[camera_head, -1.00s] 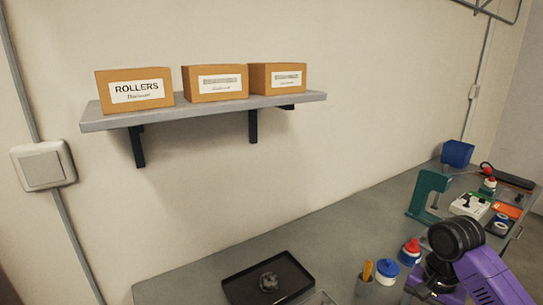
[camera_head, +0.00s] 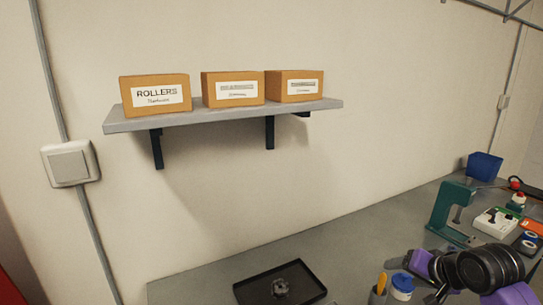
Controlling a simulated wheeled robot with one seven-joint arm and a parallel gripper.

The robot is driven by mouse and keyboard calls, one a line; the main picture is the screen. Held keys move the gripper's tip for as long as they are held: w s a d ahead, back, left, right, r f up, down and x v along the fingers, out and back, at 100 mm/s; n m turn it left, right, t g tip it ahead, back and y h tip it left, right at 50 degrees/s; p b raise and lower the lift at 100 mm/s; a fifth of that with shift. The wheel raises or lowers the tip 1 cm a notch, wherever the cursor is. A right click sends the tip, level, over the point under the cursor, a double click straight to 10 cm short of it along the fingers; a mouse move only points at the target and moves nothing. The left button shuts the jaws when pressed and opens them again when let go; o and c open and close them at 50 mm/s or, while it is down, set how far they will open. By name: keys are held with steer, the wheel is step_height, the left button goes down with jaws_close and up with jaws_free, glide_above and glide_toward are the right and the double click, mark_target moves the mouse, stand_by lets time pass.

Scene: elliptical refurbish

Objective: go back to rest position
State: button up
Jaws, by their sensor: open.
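My arm, purple with black joints (camera_head: 485,268), reaches into the lower right corner of the head view, over the right part of the workbench. My gripper itself does not show; it is outside the picture or hidden behind the arm. The grey workbench (camera_head: 345,250) runs along the wall below the shelf.
A black tray (camera_head: 248,292) holding a dark part (camera_head: 280,287) lies on the bench. A blue-lidded jar (camera_head: 402,285) stands close to my arm. A green press (camera_head: 452,210), a blue bin (camera_head: 484,166) and a white box (camera_head: 495,222) stand farther right. A wall shelf (camera_head: 220,112) carries three boxes.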

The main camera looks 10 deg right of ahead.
steer(key=w+a+r+t, duration=0.25)
steer(key=a+t, duration=0.25)
steer(key=a, duration=0.3)
steer(key=s+a+r+t+h+b, duration=0.1)
steer(key=s+a+t+b, duration=0.1)
steer(key=s+a+t, duration=0.3)
steer(key=s+a+f+n+g+b, duration=0.1)
steer(key=s+f, duration=0.3)
steer(key=s, duration=1)
steer(key=s+a+f+n+g+b, duration=0.1)
steer(key=s+a+f+n, duration=0.3)
steer(key=s, duration=1)
steer(key=s+a+f+n+g+y+b, duration=0.1)
steer(key=s+a+f+n+b, duration=0.1)
steer(key=s, duration=1.2)
step_height(320, 180, down, 3)
steer(key=shift+a+r+g+b, duration=0.1)
steer(key=shift+a+g+b, duration=0.25)
steer(key=shift+b, duration=0.2)
